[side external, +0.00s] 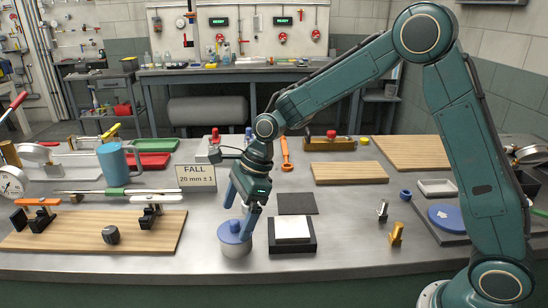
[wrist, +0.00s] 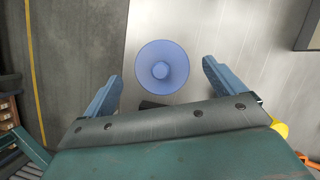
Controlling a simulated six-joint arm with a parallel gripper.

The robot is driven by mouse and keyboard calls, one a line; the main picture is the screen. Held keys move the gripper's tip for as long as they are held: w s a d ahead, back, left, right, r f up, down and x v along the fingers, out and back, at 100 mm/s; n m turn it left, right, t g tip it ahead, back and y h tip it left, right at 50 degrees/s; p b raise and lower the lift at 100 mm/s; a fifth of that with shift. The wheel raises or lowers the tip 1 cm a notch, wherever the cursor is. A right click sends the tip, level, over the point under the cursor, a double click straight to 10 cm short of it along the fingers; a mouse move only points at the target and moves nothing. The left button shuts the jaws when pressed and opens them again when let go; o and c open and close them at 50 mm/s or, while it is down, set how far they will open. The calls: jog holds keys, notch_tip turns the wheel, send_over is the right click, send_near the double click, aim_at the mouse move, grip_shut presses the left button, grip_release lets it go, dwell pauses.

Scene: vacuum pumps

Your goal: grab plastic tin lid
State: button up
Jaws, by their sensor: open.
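A blue plastic lid (side external: 232,233) with a raised knob sits on a pale round tin (side external: 237,251) near the front edge of the bench. In the wrist view the lid (wrist: 161,67) is a blue disc with a round centre, seen from above. My gripper (side external: 239,215) is just above the lid in the side view, and its fingers hide part of the knob. In the wrist view my gripper (wrist: 158,77) is open, with one finger on each side of the lid and a gap between. The tin is hidden under the lid in that view.
A black tray with a white block (side external: 292,229) stands close to the right of the tin. A wooden board (side external: 80,238) with clamps lies to the left. A sign (side external: 196,176) stands behind my gripper. The bench's front edge is close to the tin.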

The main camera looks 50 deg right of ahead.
aim_at(235, 228)
jog(key=shift+x, duration=1.5)
jog(key=shift+d, duration=0.1)
jog(key=shift+c, duration=0.4)
jog(key=c, duration=1)
